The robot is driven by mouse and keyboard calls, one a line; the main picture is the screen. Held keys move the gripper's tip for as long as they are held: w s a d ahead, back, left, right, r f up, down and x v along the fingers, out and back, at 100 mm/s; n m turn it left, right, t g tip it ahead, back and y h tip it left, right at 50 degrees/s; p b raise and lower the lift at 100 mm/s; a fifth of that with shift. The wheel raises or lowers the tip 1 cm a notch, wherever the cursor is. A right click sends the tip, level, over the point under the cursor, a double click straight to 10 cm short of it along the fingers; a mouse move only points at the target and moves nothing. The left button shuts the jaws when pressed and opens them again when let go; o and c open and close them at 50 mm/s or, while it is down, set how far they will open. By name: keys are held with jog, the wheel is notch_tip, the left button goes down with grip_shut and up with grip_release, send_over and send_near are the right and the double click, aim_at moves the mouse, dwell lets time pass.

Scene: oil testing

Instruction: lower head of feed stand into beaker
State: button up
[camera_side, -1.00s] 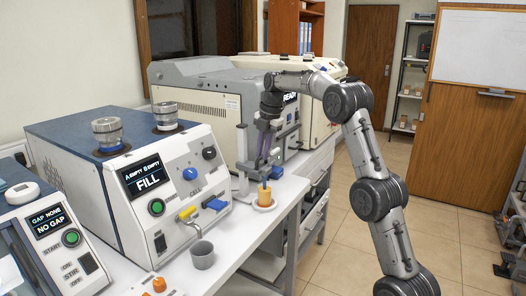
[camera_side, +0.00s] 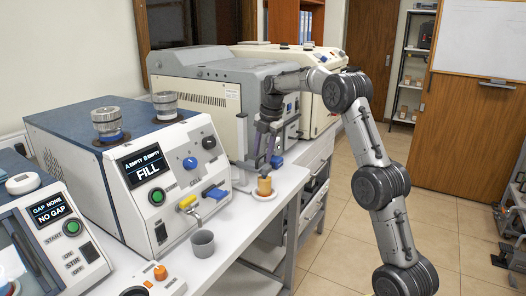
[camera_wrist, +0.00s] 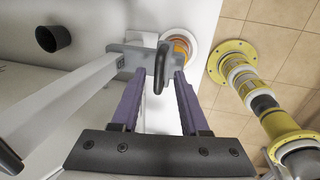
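The feed stand is a grey post (camera_side: 241,148) beside the white tester. Its head, a grey bar (camera_wrist: 116,56) with a dark upright handle (camera_wrist: 160,68), reaches toward the beaker. The amber beaker (camera_side: 264,187) stands upright on a white dish (camera_side: 276,193); part of it shows in the wrist view (camera_wrist: 181,47) beyond the head. My gripper (camera_side: 262,163) points down above the beaker. In the wrist view its purple fingers (camera_wrist: 161,76) are apart on either side of the handle, with gaps showing. Whether any part of the head enters the beaker is hidden.
The FILL machine (camera_side: 120,165) stands left of the stand, with a grey cup (camera_side: 202,243) in front. A large grey machine (camera_side: 205,95) is close behind. The bench's right edge is near the dish, with open floor beyond.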

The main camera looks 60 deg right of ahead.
jog(key=shift+r, duration=0.1)
notch_tip(320, 180, up, 13)
jog(key=s, duration=0.2)
jog(key=shift+s+r, duration=0.2)
jog(key=shift+s, duration=0.15)
dwell(0.4)
